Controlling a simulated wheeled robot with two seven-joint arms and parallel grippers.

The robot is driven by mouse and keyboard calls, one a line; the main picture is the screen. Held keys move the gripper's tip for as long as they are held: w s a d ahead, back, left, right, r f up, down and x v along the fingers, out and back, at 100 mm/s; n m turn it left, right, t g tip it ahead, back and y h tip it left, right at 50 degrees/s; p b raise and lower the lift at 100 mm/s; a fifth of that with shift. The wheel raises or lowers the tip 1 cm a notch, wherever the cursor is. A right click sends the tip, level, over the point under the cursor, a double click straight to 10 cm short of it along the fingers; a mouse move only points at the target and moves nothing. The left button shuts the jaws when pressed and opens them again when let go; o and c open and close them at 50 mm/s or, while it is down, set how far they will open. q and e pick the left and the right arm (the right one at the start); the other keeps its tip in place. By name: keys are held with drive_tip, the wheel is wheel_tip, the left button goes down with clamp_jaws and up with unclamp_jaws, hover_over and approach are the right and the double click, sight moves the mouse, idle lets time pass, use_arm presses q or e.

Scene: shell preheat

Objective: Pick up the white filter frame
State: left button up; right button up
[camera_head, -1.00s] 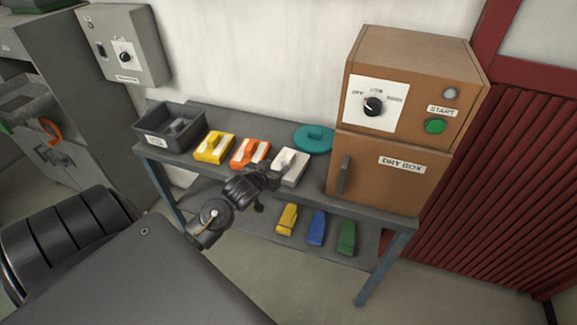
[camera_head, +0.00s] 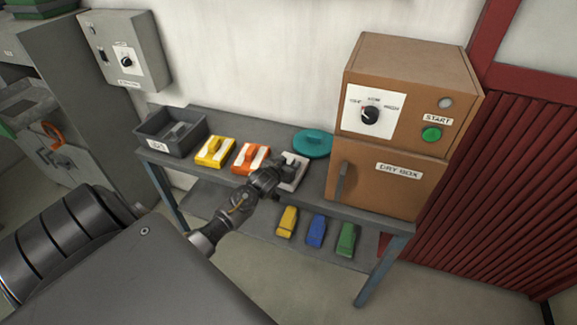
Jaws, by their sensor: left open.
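The white filter frame (camera_head: 297,167) lies on the top shelf of the grey bench, right of the orange frame and in front of the teal disc. My left gripper (camera_head: 282,172) is open at the white frame's left and near side and covers part of it. I cannot tell whether the fingers touch the frame or straddle it. My right gripper is not in view.
A yellow frame (camera_head: 215,152) and an orange frame (camera_head: 250,158) stand left of the white one. A teal lidded disc (camera_head: 313,143) is behind it. The brown dry box (camera_head: 385,177) stands close on the right. A dark bin (camera_head: 148,133) is at the left end.

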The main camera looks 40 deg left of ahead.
use_arm(q)
drive_tip(key=shift+w, duration=0.15)
drive_tip(key=shift+c, duration=0.5)
drive_tip(key=c, duration=1)
clamp_jaws()
drive_tip(key=shift+r, duration=0.55)
drive_tip(key=s+d+r+b, duration=0.1)
drive_tip(key=s+d+r, duration=0.1)
drive_tip(key=s+r, duration=1)
drive_tip(key=shift+s+d+b, duration=0.3)
drive_tip(key=shift+s, duration=0.55)
